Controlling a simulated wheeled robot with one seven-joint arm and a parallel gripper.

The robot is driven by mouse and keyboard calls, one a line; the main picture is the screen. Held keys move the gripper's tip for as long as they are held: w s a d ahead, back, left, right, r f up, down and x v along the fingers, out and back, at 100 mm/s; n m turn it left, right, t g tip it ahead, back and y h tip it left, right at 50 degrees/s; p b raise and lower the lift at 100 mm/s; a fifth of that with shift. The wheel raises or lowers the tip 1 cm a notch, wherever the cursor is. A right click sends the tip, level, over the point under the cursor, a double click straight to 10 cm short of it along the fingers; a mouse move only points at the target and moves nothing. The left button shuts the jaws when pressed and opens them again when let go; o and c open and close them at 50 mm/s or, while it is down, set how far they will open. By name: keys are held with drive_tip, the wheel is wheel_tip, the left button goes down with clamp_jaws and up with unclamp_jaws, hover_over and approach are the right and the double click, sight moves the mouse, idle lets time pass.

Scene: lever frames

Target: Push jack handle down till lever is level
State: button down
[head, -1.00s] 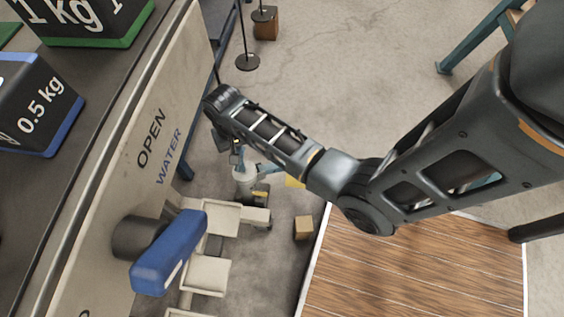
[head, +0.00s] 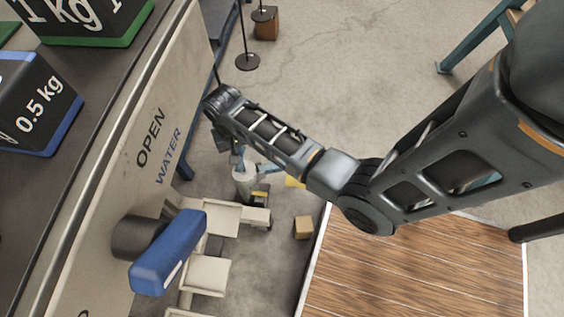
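My arm reaches from the right to the panel's far end. My gripper (head: 229,143) hangs below the wrist, small and dark, partly hidden by my forearm; its finger opening does not show. Just below it are light-blue parts (head: 240,160) beside a pale, round-topped body (head: 245,183) near the floor. I cannot tell whether these belong to the jack, or whether my gripper touches them. No jack handle or lever can be clearly picked out.
A blue valve handle (head: 168,255) juts from the panel (head: 120,180) marked OPEN and WATER. Weights, one marked 0.5 kg (head: 38,105), stand on the dark top. Pale blocks (head: 208,275) stick out below. A small box (head: 304,227) and wooden platform (head: 415,265) are at right.

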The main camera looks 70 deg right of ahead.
drive_tip(key=shift+f+b, duration=1.35)
drive_tip(key=shift+f, duration=1.25)
drive_tip(key=shift+r, duration=0.15)
wheel_tip(320, 180, up, 9)
drive_tip(key=p, duration=1)
